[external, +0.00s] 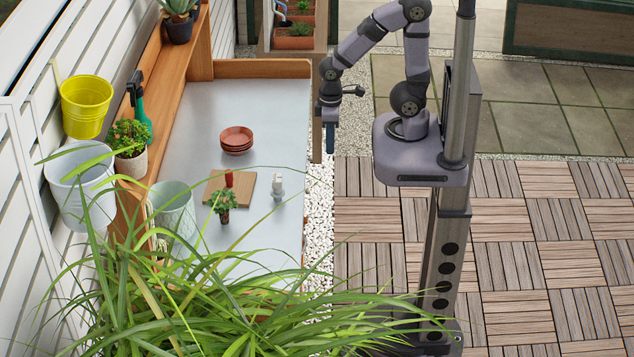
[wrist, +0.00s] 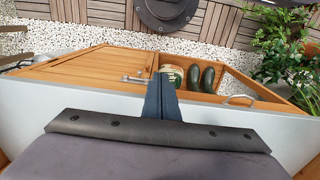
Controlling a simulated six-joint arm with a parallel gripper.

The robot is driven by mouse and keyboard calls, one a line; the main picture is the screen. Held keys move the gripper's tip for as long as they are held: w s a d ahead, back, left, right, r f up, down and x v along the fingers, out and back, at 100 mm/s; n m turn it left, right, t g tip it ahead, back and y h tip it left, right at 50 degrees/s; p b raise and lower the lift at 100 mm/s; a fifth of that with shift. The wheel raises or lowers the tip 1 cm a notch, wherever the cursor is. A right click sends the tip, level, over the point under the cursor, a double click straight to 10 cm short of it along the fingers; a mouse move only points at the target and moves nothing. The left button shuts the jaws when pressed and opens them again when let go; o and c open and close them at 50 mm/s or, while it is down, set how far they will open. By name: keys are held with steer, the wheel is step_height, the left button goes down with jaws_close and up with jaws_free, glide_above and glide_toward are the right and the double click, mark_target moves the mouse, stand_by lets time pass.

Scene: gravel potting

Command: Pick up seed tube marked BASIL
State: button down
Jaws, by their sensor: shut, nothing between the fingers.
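No label reading BASIL can be made out. In the external view a small red upright object (external: 228,179) stands on a wooden board (external: 247,179) on the grey bench top. A small white upright object (external: 278,186) stands just right of the board. I cannot tell whether either is a seed tube. My gripper (external: 331,148) hangs pointing down beyond the bench's right edge, apart from both. In the wrist view my gripper (wrist: 162,112) is shut and empty, its dark blue fingers together.
A stack of terracotta saucers (external: 236,138) sits farther back on the bench. A small leafy plant (external: 222,199) stands by the board. Long grassy leaves (external: 190,290) cover the front. The wrist view shows green boots (wrist: 207,78) in an open compartment. The bench's back half (external: 265,100) is mostly clear.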

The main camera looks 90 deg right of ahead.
steer(key=c, duration=2.5)
jaws_free()
steer(key=o, duration=1.3)
steer(key=shift+r, duration=0.15)
